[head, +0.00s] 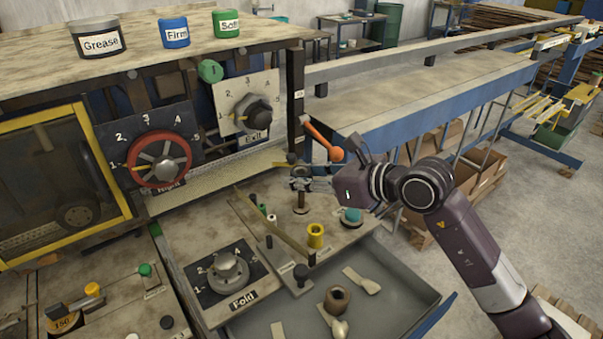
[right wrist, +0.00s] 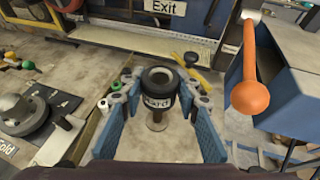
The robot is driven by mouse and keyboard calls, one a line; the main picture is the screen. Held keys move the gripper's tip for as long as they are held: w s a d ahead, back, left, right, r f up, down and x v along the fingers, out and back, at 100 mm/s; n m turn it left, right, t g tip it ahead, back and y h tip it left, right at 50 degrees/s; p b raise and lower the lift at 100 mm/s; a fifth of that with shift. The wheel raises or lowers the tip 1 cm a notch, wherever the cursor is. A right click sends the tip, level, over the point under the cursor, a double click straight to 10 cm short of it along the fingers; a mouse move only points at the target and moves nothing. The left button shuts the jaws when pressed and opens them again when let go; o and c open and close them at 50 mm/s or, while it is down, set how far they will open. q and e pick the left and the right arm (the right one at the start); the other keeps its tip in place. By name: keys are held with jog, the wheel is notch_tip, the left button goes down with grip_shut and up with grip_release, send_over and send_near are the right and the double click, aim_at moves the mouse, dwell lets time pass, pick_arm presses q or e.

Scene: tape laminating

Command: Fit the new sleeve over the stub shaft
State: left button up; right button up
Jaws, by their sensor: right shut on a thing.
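My right gripper (head: 303,184) is shut on a black sleeve labelled "Hard" (right wrist: 158,101). In the right wrist view the sleeve stands upright between the blue finger pads, with its open bore on top. The stub shaft (head: 300,203) rises from the bench plate directly under the gripper. Its lower part and round foot (right wrist: 156,122) show below the sleeve in the right wrist view. I cannot tell whether the shaft's top is inside the sleeve. My left gripper is out of view.
An orange-knobbed lever (head: 320,140) stands close behind the right gripper. A yellow sleeve (head: 316,236) and a teal knob (head: 351,216) are nearby on the bench. A grey tray (head: 415,283) in front holds a brown ring (head: 336,299) and scoops.

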aim_at(303, 193)
jog(key=shift+f+b, duration=0.35)
jog(key=shift+f, duration=0.4)
jog(key=shift+f+b, duration=1.4)
jog(key=shift+f, duration=0.05)
jog(key=o, duration=1.2)
jog(key=shift+o, duration=0.2)
jog(key=shift+d, duration=0.1)
jog(key=v, duration=1.1)
jog(key=shift+s+d+r, duration=0.2)
jog(key=shift+s+r, duration=0.05)
jog(key=shift+s, duration=0.05)
